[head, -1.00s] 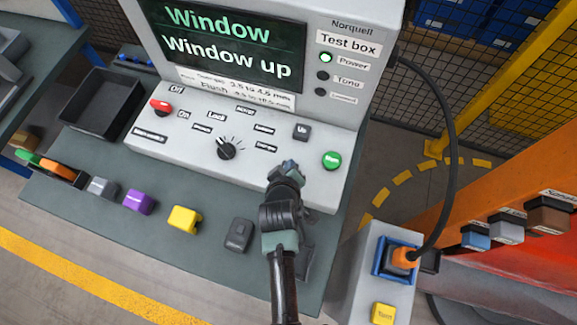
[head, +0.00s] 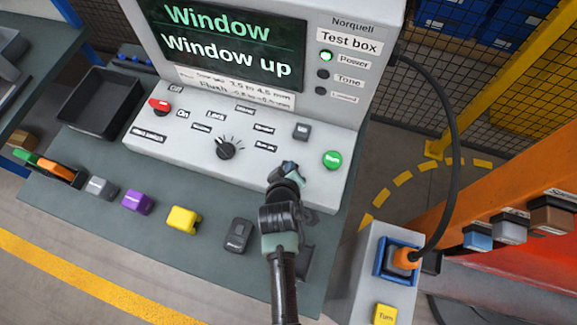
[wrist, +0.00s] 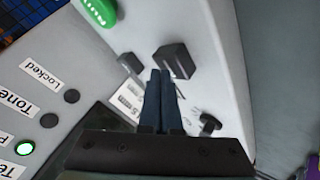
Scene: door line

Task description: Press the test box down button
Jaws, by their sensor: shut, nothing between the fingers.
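The grey test box (head: 200,160) stands on the bench with a sloped panel. Its screen (head: 225,42) reads "Window" and "Window up". The grey up button (head: 302,131) is on the panel's right side. In the head view my gripper (head: 289,167) hides the spot below it. In the wrist view my gripper (wrist: 160,73) has its fingers together, empty, with tips by a dark square button (wrist: 175,60), apparently the down button; its label is not readable. Contact cannot be told. A smaller grey button (wrist: 130,63), apparently up, lies farther left.
A green start button (head: 332,160) sits right of my gripper, and a black rotary knob (head: 226,149) to its left. A red switch (head: 159,106) is at the panel's left. Several coloured blocks, including a yellow one (head: 184,220), lie along the bench front. A black cable (head: 450,130) hangs right.

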